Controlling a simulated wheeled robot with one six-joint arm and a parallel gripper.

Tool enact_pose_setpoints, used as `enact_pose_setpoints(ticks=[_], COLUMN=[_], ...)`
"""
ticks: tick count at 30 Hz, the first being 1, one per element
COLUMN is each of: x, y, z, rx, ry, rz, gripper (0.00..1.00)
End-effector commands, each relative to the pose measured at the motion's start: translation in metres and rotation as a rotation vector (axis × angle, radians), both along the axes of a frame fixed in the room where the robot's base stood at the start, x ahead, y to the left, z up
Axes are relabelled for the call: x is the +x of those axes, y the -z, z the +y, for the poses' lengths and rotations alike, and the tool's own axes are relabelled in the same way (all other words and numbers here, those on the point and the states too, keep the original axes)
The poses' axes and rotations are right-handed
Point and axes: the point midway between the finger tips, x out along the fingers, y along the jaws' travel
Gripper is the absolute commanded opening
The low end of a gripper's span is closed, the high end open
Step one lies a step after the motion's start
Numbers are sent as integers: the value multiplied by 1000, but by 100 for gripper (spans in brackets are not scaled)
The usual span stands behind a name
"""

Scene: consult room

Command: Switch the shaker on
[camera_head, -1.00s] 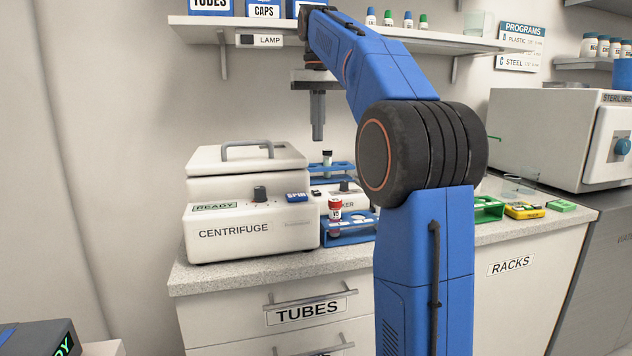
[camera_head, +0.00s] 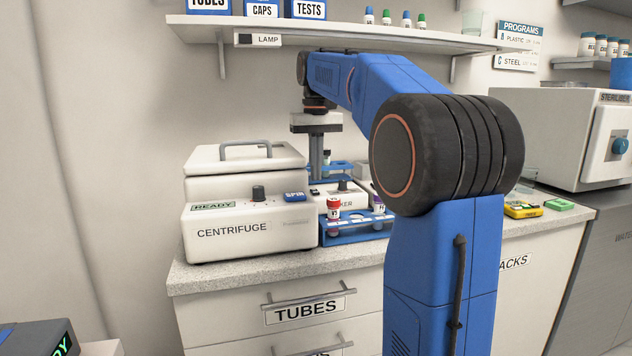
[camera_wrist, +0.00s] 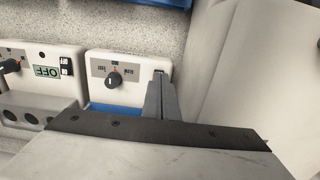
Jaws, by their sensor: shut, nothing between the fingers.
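The shaker (camera_head: 355,199) is a small white box beside the centrifuge, its label partly cut off by my arm. In the wrist view the shaker (camera_wrist: 134,66) shows a dark dial (camera_wrist: 113,79). A small dark part, perhaps a switch (camera_wrist: 161,72), sits at its right corner, partly covered by my fingers. A blue rack (camera_head: 343,168) stands at the shaker's back. My gripper (camera_head: 316,178) is shut and empty, pointing down over the shaker's left end. In the wrist view my gripper (camera_wrist: 161,84) ends close to that dark part; contact cannot be told.
The centrifuge (camera_head: 225,222) stands close on the left. A blue tube rack (camera_head: 345,238) with a red-capped tube (camera_head: 333,209) is in front. Another white device with an OFF display (camera_wrist: 47,71) is beside the shaker. A shelf (camera_head: 350,36) hangs above.

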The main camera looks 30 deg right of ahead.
Motion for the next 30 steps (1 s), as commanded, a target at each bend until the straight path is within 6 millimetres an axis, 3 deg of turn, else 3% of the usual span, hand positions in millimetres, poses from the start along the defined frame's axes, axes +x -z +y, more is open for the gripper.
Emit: enact_pose_setpoints(ticks=[3, 9, 30], x=[0, 0, 0], y=[17, 31, 36], z=[0, 0, 0], rx=[1, 0, -7], ry=[0, 0, 0], rz=[2, 1, -23], gripper=[0, 0, 0])
